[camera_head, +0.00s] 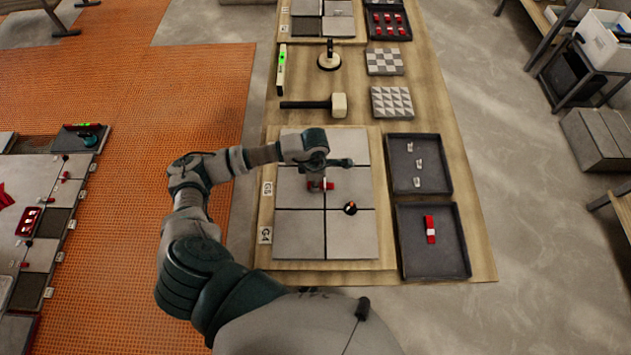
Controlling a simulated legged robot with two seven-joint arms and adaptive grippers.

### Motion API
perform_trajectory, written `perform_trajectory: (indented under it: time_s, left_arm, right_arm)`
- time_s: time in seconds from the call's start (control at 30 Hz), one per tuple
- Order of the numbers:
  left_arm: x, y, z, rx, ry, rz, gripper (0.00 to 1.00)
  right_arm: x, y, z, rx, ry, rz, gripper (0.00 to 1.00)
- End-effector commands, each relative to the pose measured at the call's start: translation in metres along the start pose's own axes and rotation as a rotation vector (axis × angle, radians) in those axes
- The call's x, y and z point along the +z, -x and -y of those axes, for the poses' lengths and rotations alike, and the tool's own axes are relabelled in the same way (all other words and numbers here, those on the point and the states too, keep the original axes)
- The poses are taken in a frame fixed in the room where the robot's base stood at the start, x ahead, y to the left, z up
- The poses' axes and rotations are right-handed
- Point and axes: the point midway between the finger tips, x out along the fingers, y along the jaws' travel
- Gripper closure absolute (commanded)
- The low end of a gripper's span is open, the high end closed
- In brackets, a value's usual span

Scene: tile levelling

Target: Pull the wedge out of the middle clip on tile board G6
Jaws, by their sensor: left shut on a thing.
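The tile board (300,234) lies on the wooden bench, with grey tiles split by dark joints. My left gripper (319,177) points down over the middle of the board. It is shut on a red piece (321,185), which looks like the wedge. The hand covers much of this spot, so I cannot tell whether the wedge still sits in the clip. My right gripper is out of view.
To the right are a tray with pale clips (440,184) and a tray (445,262) holding a red piece (430,230). A mallet (338,105), suction lifter (329,60) and level (281,72) lie beyond the board.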

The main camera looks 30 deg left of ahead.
Motion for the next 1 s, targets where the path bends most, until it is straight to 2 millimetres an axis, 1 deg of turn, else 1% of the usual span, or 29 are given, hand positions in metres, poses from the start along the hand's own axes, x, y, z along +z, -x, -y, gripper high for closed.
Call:
perform_trajectory:
  time_s: [0.43,1.0]
  left_arm:
    - [-0.0006,-0.001,0.0,-0.001,0.001,-0.003,1.0]
    - [-0.0089,-0.0017,0.0005,-0.003,0.001,-0.005,1.0]
  right_arm:
    - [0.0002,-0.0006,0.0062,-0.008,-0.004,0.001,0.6]
    - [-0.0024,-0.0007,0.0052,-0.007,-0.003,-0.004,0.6]
